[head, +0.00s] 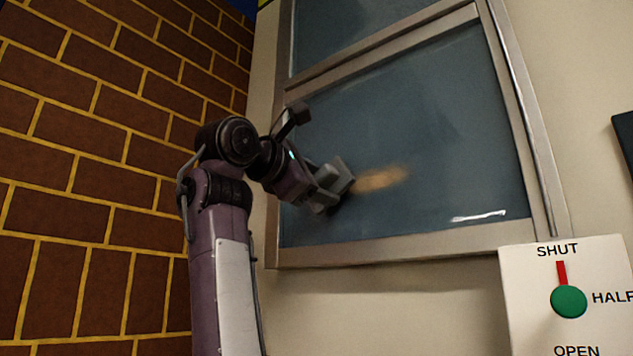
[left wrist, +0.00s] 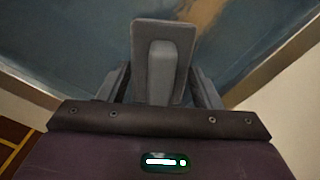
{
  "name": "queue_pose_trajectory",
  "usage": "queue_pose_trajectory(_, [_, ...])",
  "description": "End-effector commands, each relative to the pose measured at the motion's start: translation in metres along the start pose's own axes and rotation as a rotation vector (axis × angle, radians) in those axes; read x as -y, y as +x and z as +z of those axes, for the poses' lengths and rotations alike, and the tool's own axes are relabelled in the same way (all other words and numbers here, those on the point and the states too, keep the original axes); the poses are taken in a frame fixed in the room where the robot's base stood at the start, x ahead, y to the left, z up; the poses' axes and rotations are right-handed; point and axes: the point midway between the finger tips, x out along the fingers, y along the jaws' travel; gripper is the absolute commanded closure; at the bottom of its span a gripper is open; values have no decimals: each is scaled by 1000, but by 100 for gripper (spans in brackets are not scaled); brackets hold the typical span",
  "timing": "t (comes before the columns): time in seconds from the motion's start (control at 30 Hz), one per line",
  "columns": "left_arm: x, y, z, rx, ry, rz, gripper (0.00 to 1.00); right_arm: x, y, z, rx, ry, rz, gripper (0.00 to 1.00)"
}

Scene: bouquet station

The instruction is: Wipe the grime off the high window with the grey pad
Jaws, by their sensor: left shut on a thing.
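The high window (head: 430,130) has a dark blue-grey pane in a metal frame. A brownish-orange patch of grime (head: 382,178) lies on the lower pane, just right of my left gripper. My left gripper (head: 327,190) is shut on the grey pad (head: 344,174), which is at the glass beside the left end of the grime. I cannot tell whether the pad touches the glass. In the left wrist view the pad (left wrist: 162,65) stands between the fingers, and the brown grime (left wrist: 203,18) shows beyond it to the upper right. My right gripper is out of view.
A white panel (head: 530,315) with a green knob, a red pointer and the words SHUT, HALF and OPEN is at the lower right. A pale handle (head: 478,216) sits low on the pane. A brick wall (head: 90,130) stands close on the left.

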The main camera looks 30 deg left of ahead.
Motion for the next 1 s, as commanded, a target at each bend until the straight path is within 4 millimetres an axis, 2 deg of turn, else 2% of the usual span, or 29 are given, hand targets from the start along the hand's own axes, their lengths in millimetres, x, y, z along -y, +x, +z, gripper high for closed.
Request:
queue_pose_trajectory(0.83, [0, 16, 0, 1, 1, 0, 65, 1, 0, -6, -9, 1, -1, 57])
queue_pose_trajectory(1.0, [7, 15, 9, 1, 2, 0, 65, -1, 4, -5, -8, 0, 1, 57])
